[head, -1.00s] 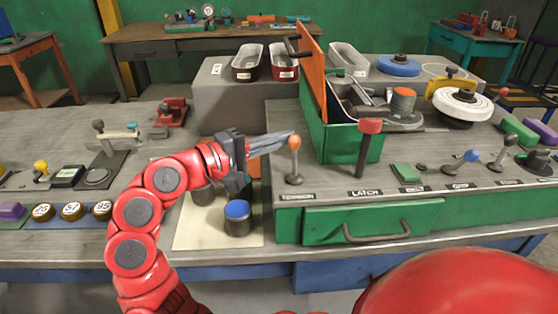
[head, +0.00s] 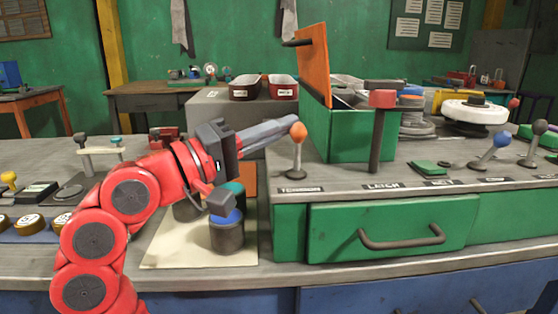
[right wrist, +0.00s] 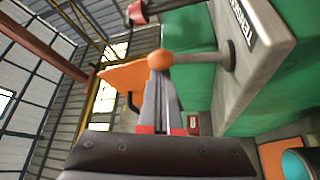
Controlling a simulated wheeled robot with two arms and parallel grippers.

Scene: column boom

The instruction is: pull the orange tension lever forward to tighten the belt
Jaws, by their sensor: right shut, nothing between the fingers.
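The orange-knobbed tension lever (head: 298,132) stands nearly upright on the grey console top, above the TENSION label (head: 298,189). Its round knob (right wrist: 159,60) and grey stem also show in the right wrist view. My right gripper (head: 293,122) comes in from the left, its fingers shut together and empty. Its fingertips (right wrist: 161,78) are at the knob, seeming to touch it on its left side in the head view; I cannot tell whether they press on it. My left gripper is not in view. No belt can be made out clearly.
Right of the lever stand a red-topped latch lever (head: 382,100) and a green box (head: 345,135) with a raised orange lid (head: 312,60). A drawer handle (head: 402,240) juts from the console front. A blue-topped cylinder (head: 226,232) stands below my right gripper.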

